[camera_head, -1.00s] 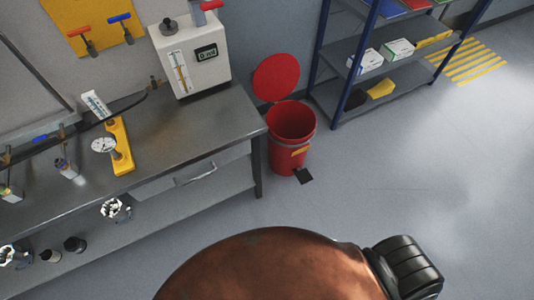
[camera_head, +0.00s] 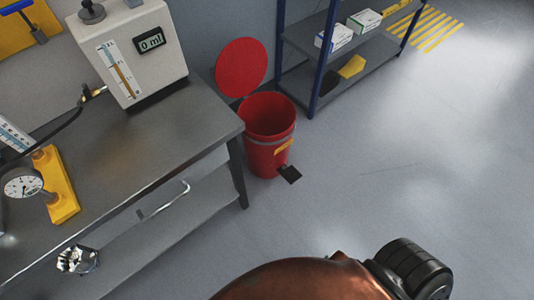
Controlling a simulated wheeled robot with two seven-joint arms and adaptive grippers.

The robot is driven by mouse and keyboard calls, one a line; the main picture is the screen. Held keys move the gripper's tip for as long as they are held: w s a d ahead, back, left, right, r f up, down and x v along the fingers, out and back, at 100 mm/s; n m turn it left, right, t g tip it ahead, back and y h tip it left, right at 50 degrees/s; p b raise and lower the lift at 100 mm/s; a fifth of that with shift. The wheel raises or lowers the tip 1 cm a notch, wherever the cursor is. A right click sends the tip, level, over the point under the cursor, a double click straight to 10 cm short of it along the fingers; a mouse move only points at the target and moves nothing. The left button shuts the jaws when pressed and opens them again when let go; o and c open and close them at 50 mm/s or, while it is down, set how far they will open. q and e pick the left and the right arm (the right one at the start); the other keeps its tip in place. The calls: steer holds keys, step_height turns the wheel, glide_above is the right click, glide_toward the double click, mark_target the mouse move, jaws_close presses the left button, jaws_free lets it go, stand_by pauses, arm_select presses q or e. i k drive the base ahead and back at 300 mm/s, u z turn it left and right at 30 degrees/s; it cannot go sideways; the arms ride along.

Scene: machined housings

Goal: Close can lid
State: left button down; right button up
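A red can (camera_head: 268,142) stands on the floor to the right of the workbench, with a black foot pedal (camera_head: 290,174) at its front base. Its round red lid (camera_head: 241,67) is up, tilted back against the wall behind the can, so the can's mouth is open. Neither of my grippers shows in the head view.
The grey metal workbench (camera_head: 130,140) is left of the can and carries a white instrument (camera_head: 128,52) and a yellow gauge stand (camera_head: 58,188). A blue-framed shelf (camera_head: 345,60) stands behind and right. The floor (camera_head: 400,160) in front and to the right is clear.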

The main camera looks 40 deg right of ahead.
mark_target(241, 67)
steer(key=z, duration=1)
steer(key=k, duration=1.3)
steer(key=z, duration=1)
steer(key=i, duration=1.1)
steer(key=u, duration=0.5)
steer(key=i, duration=0.95)
steer(key=u, duration=1.45)
steer(key=i, duration=0.75)
steer(key=u, duration=0.8)
